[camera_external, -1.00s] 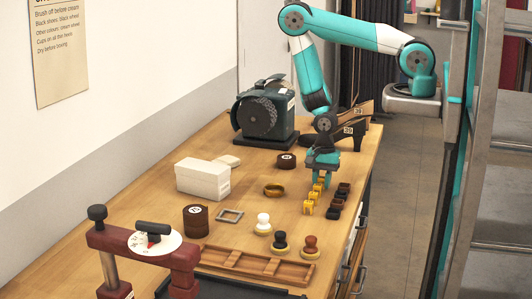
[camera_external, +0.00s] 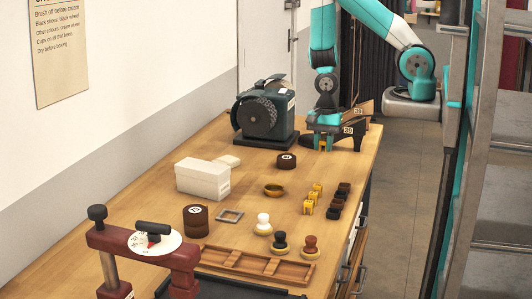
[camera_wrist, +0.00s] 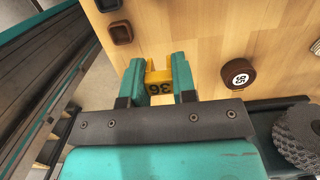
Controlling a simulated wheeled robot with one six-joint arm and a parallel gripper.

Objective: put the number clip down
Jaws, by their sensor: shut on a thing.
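My gripper (camera_external: 325,143) is over the far end of the bench, beside dark shoes (camera_external: 348,133) with "39" tags. In the wrist view, my gripper (camera_wrist: 160,80) is shut on a yellow number clip (camera_wrist: 160,82) marked 36, held between its teal fingers. Whether the clip touches anything beneath is hidden. Three more yellow clips (camera_external: 313,196) stand in a row on the bench, nearer the camera. Beside them is a row of dark clips (camera_external: 338,201), two of which show in the wrist view (camera_wrist: 121,32).
A bench machine with a brush wheel (camera_external: 265,112) stands left of my gripper. A round dark tin (camera_external: 286,160) lies just in front.

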